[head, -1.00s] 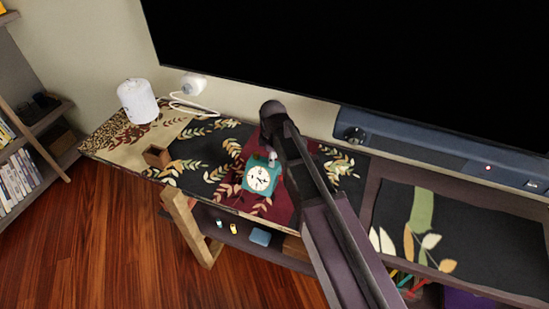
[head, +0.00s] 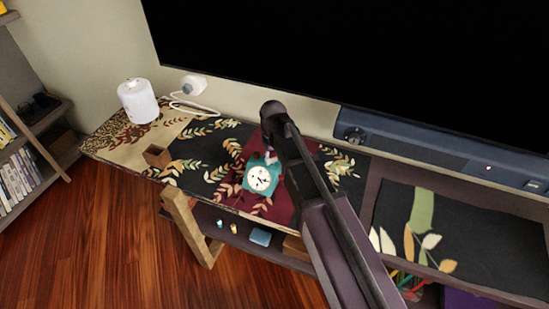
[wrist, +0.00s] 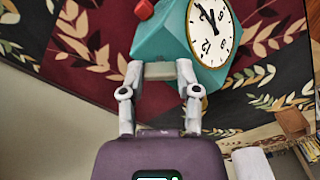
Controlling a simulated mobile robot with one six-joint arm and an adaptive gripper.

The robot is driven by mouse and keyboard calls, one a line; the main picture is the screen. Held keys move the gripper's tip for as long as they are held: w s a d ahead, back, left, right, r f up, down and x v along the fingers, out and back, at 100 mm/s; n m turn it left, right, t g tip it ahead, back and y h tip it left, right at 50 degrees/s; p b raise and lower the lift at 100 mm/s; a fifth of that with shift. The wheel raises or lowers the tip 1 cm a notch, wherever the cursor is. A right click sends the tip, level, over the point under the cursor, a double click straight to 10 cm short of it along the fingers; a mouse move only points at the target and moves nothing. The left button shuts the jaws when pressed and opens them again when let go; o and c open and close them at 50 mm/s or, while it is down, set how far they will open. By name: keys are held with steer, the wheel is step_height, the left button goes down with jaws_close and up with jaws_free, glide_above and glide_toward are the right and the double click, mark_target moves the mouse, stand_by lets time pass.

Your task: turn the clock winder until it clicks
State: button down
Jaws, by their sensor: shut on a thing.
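The teal clock (head: 261,178) stands on the dark red part of the patterned cabinet top, its white face toward the front. In the wrist view the clock (wrist: 167,42) is close, with its face (wrist: 212,30) at upper right. My gripper (wrist: 158,72) is at the clock's back side, its two grey fingers shut on a flat grey piece, which looks like the winder (wrist: 160,70). How the winder joins the clock is hard to see. In the head view my gripper (head: 271,157) is small and partly hidden by my arm.
A small brown box (head: 157,156) and a white cylinder (head: 137,101) stand to the left on the cabinet top. The large black screen (head: 360,65) and blue soundbar (head: 430,155) are behind my arm. A small red block-like piece (wrist: 144,9) shows beside the clock.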

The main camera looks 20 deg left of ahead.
steer(key=m, duration=0.4)
steer(key=shift+m, duration=2)
steer(key=shift+c, duration=1.6)
jaws_free()
